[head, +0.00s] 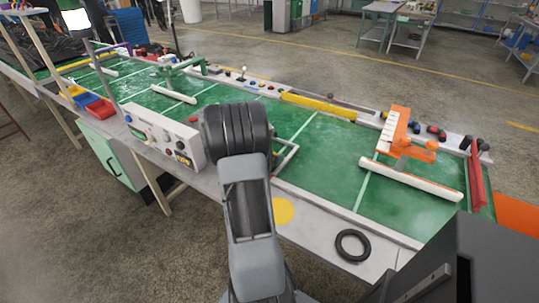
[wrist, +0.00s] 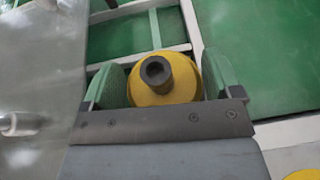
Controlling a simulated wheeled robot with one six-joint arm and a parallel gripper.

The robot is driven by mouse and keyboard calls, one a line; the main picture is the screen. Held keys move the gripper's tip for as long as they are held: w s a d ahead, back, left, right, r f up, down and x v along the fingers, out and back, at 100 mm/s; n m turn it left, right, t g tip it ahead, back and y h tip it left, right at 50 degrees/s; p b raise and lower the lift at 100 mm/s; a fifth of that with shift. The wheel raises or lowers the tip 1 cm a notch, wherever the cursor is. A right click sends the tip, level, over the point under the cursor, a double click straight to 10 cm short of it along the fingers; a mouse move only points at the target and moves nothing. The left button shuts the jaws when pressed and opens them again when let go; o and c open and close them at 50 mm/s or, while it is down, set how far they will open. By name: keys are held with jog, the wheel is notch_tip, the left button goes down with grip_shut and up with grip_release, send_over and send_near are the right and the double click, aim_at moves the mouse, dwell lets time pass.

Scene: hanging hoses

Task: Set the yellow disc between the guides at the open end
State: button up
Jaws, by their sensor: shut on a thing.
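My gripper (wrist: 162,82) is shut on the yellow disc (wrist: 187,86) in the wrist view. A green pad presses each side of the disc, and a dark round knob with a hole stands up from its middle. Beyond the disc, pale grey rails (wrist: 137,13) form a frame on the green surface. The same rails show partly in the head view (head: 289,158), just right of my arm. I cannot tell which rails are the guides, or how high the disc is above them. In the head view my arm hides the gripper and disc.
A flat yellow round spot (head: 283,211) lies on the grey table edge, with a black ring (head: 352,245) to its right. A white control box (head: 163,136) stands left of my arm. An orange fixture (head: 399,137) stands at right. Green surface between is mostly clear.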

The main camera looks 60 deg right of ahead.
jog(key=shift+f+b, duration=0.65)
jog(key=shift+f, duration=0.05)
jog(key=shift+a+f, duration=0.1)
jog(key=shift+f, duration=0.1)
jog(key=shift+s+a+f+b, duration=0.2)
jog(key=shift+s+f+b, duration=0.05)
jog(key=shift+f+b, duration=0.4)
jog(key=o, duration=0.8)
jog(key=shift+a, duration=0.1)
jog(key=v, duration=0.4)
jog(key=r+p+v, duration=0.1)
jog(key=v, duration=0.9)
jog(key=shift+w+d+r+p, duration=0.15)
jog(key=shift+d+r+p, duration=0.05)
jog(key=shift+d+p, duration=0.2)
